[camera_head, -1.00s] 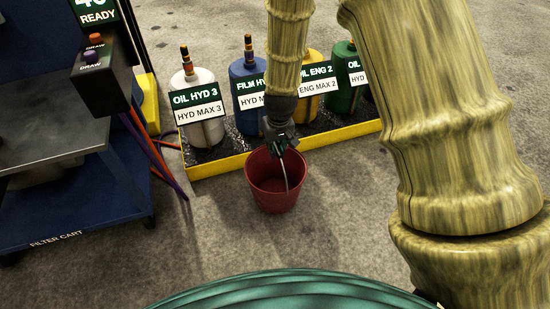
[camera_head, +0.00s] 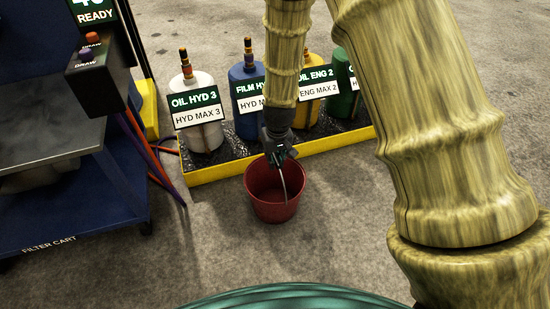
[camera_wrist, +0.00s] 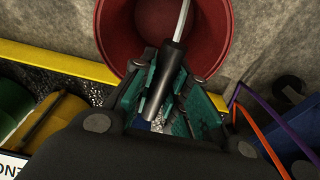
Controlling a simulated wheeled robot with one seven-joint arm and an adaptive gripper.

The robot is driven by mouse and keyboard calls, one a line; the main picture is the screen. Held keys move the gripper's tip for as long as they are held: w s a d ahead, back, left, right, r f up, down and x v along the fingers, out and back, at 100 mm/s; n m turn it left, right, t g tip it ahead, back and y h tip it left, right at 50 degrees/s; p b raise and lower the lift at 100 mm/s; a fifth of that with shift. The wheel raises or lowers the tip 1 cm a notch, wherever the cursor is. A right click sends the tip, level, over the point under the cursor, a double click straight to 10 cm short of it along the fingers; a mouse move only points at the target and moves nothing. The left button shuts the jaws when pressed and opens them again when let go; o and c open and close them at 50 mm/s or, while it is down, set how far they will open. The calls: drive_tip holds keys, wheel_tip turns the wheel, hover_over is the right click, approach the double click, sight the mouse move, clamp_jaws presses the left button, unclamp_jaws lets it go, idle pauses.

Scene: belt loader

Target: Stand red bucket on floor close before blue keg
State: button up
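The red bucket (camera_head: 274,212) is upright in the head view, in front of the yellow-edged tray and a little right of the blue keg. I cannot tell whether its base touches the floor. The blue keg (camera_head: 247,72) stands on the tray behind a "FILM HYD" label, partly hidden by my arm. My gripper (camera_head: 280,158) is above the bucket's back rim. In the wrist view my gripper (camera_wrist: 165,82) is shut on the black grip of the bucket's handle, with the bucket (camera_wrist: 215,35) just beyond the fingers.
The yellow-edged tray (camera_head: 207,174) also bears a white keg (camera_head: 204,135), a yellow keg (camera_head: 311,68) and a green keg (camera_head: 342,75). A blue filter cart (camera_head: 75,215) with orange and purple hoses (camera_head: 152,155) stands at left. Bare concrete floor lies in front of the bucket.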

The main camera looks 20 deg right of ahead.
drive_tip(key=o, duration=0.4)
drive_tip(key=shift+r, duration=0.1)
drive_tip(key=r+p, duration=0.2)
drive_tip(key=r, duration=0.2)
drive_tip(key=s+r+p, duration=0.1)
drive_tip(key=r+p, duration=0.1)
drive_tip(key=r, duration=0.2)
drive_tip(key=r+p, duration=0.2)
drive_tip(key=r, duration=0.2)
drive_tip(key=shift+s, duration=0.4)
